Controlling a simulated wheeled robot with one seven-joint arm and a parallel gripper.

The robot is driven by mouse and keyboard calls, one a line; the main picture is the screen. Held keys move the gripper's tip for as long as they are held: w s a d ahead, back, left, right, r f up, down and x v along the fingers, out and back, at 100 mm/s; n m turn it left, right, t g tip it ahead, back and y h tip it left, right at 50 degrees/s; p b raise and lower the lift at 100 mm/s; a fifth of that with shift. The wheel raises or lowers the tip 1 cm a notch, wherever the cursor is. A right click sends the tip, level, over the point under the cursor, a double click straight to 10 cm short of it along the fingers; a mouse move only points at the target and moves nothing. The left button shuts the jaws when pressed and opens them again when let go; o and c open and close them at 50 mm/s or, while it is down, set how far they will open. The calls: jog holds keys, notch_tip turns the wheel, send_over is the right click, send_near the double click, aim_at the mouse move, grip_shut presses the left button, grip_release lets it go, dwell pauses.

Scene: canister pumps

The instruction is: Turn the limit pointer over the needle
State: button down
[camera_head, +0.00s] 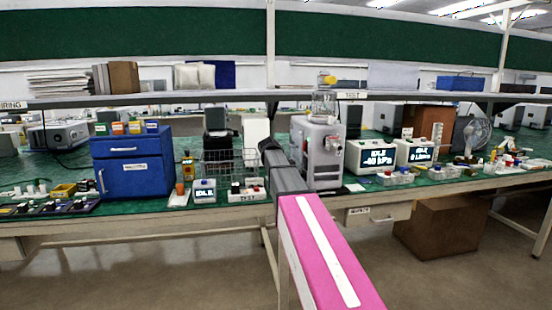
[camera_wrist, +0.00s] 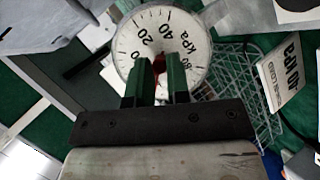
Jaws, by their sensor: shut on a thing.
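In the wrist view a round white gauge dial (camera_wrist: 190,35) marked kPa, with 20, 40 and 80 readable, fills the top middle. My gripper (camera_wrist: 160,75) has its two green fingers over the lower part of the dial. They are shut on a small red part, the limit pointer's knob (camera_wrist: 159,63), at about the dial's centre. The fingers hide part of the dial, and I cannot make out the needle or where the pointer lies. In the head view my arm reaches the bench beside a grey pump unit (camera_head: 322,155); the gauge cannot be made out there.
A wire basket (camera_wrist: 250,85) stands close right of the gauge, with a white card (camera_wrist: 283,72) reading 40 kPa. In the head view a blue drawer cabinet (camera_head: 133,165) stands left and two display boxes (camera_head: 380,155) stand right. A shelf (camera_head: 200,97) runs above the bench.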

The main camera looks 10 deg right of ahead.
jog(key=shift+f+n+t+h, duration=0.1)
jog(key=shift+n+t+h, duration=0.2)
jog(key=shift+n, duration=0.7)
jog(key=c, duration=1.1)
grip_release()
jog(key=shift+s, duration=0.1)
jog(key=v, duration=1)
jog(key=shift+s+a, duration=0.15)
jog(key=shift+s, duration=0.2)
